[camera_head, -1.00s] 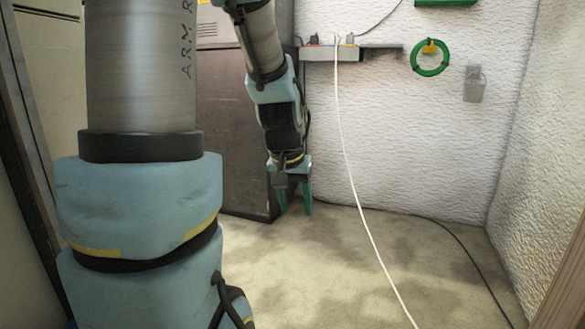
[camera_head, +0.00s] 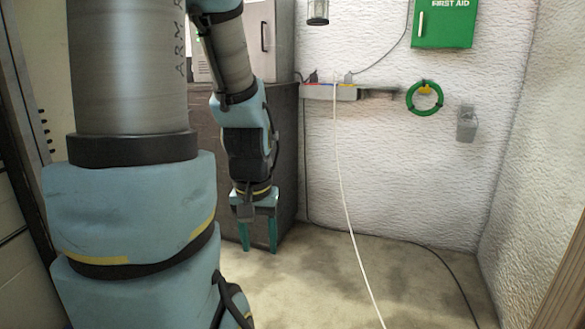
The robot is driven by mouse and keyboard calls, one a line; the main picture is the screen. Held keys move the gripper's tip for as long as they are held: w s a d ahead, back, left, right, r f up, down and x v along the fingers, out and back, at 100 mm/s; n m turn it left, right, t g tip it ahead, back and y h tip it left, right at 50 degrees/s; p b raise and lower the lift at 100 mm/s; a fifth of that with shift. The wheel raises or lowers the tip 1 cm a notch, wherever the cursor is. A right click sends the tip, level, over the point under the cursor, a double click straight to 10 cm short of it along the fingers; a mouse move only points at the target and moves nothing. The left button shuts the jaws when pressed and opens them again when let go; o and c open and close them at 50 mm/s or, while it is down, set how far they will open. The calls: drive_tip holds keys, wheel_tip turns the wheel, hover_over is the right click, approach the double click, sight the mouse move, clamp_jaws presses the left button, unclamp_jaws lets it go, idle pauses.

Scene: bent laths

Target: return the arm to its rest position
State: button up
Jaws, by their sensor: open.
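My gripper (camera_head: 259,236) hangs at the end of my blue and grey arm, left of the middle of the head view. Its two teal fingers point down, stand apart and hold nothing. It shows in front of a dark cabinet (camera_head: 203,150), above the beige floor. My upper arm and large blue joint fill the left of the view and hide part of the cabinet.
A white cable (camera_head: 346,190) runs from the power strip (camera_head: 340,92) on the white wall down to the floor. A black cable (camera_head: 455,277) lies along the right. A green ring (camera_head: 424,98) and a green first aid box (camera_head: 444,24) hang on the wall.

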wheel_tip(320, 180, up, 18)
drive_tip(key=p, duration=1.5)
